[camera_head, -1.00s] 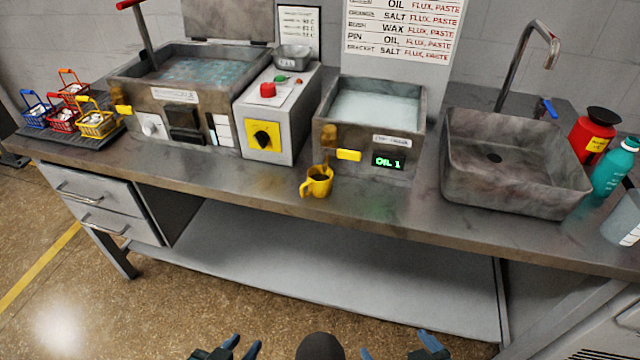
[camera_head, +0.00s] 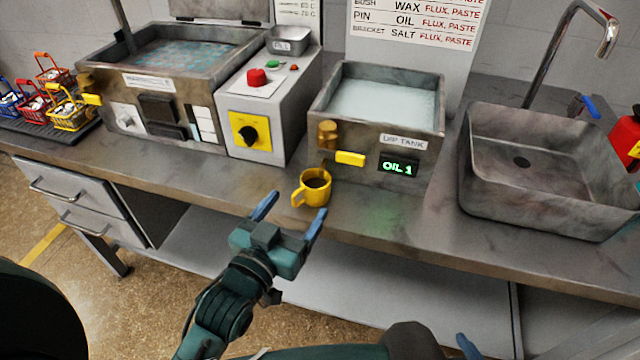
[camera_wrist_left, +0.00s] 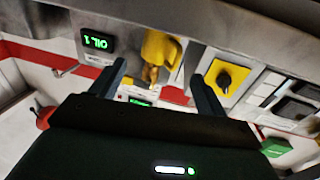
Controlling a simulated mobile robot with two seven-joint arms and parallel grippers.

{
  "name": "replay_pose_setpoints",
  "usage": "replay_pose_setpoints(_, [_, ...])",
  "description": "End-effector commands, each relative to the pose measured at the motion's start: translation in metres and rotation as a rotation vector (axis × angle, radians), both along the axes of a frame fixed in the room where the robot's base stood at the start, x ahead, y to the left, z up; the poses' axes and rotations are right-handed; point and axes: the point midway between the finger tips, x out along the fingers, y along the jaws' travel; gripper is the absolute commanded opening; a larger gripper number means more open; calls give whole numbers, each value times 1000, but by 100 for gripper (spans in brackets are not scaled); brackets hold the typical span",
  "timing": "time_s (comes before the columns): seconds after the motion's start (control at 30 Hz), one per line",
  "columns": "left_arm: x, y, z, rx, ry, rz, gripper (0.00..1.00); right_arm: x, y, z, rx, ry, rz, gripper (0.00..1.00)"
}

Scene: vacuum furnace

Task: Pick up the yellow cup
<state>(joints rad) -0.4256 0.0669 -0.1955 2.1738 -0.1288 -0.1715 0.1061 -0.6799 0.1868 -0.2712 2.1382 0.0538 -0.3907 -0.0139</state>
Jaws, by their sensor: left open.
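The yellow cup (camera_head: 315,187) stands upright near the front edge of the metal bench, in front of the dip tank. Its handle is on the left side and its inside looks dark. My left gripper (camera_head: 291,214) is open and empty, just in front of the cup, with its blue fingers pointing towards it. In the left wrist view, the cup (camera_wrist_left: 160,48) shows ahead, between the lines of the two fingers (camera_wrist_left: 157,77). No contact shows. Only a blue fingertip of my right gripper (camera_head: 467,346) shows at the bottom edge.
The dip tank (camera_head: 380,155) with its yellow tap stands right behind the cup. A grey control box (camera_head: 265,110) is at its left and a sink (camera_head: 550,190) at its right. Small baskets (camera_head: 70,108) stand far left. The bench front (camera_head: 400,222) is clear.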

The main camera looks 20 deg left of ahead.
Motion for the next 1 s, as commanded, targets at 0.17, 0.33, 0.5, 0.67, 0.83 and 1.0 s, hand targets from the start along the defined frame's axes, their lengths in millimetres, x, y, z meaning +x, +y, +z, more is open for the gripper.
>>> replay_pose_setpoints(0.17, [26,-5,1,-1,0,-1,75,-1,-1,0,-6,3,1,99])
replay_pose_setpoints(0.33, [36,-8,1,-1,1,-1,75,1,-2,1,-10,1,-1,99])
replay_pose_setpoints(0.5, [60,-14,3,-1,0,-1,75,2,-4,5,-19,-3,-3,99])
replay_pose_setpoints(0.67, [78,-17,1,-1,2,-1,75,3,-5,5,-24,-5,-3,99])
replay_pose_setpoints(0.83, [82,-18,1,0,3,-1,75,4,-4,5,-23,-4,-5,99])
replay_pose_setpoints(1.0, [81,-18,1,0,3,0,70,3,-4,4,-22,-3,-6,99])
